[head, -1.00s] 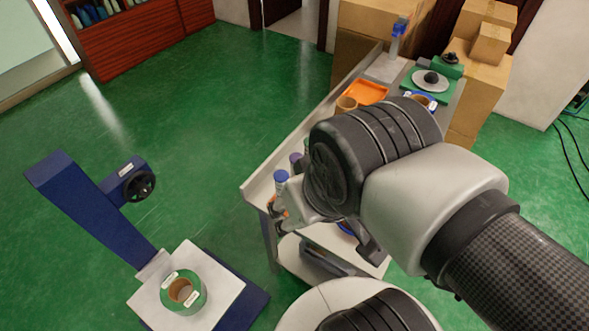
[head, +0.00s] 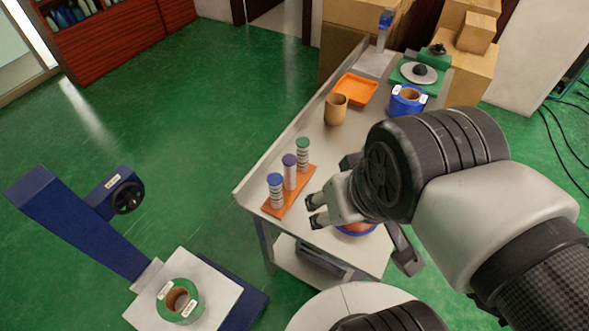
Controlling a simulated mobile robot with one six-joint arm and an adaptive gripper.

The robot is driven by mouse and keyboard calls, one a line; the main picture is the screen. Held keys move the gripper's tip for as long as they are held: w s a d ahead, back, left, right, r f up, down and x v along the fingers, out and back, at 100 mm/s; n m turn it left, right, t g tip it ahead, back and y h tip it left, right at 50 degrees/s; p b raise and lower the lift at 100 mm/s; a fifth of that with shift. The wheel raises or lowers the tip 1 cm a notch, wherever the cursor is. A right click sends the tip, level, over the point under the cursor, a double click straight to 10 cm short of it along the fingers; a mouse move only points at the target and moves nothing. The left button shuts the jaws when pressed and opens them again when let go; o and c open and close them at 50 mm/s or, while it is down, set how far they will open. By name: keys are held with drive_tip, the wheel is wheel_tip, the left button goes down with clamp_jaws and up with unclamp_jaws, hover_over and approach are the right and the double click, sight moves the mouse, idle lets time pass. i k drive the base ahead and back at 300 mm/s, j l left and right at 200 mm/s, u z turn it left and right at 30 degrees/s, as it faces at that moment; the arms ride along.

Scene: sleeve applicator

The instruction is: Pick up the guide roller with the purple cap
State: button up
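The guide roller with the purple cap (head: 290,172) stands upright in the middle of an orange rack (head: 301,191) on the grey cart. A roller with a blue cap (head: 275,191) stands nearer in the same rack, and one with a green cap (head: 303,153) stands farther back. My gripper (head: 312,209) is to the right of the rack, apart from the rollers. Its two fingers are spread and point left, with nothing between them.
The grey cart (head: 335,152) also bears a cardboard-coloured cup (head: 336,110), an orange tray (head: 355,89) and a blue roll (head: 407,99). Another blue-rimmed item (head: 356,230) is partly hidden under my gripper. A blue stand (head: 80,225) with a green roll (head: 178,300) is at left.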

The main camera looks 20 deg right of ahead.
sight(289, 161)
drive_tip(key=l+u, duration=0.25)
drive_tip(key=u, duration=0.15)
drive_tip(key=k+l+u, duration=0.15)
drive_tip(key=u, duration=0.3)
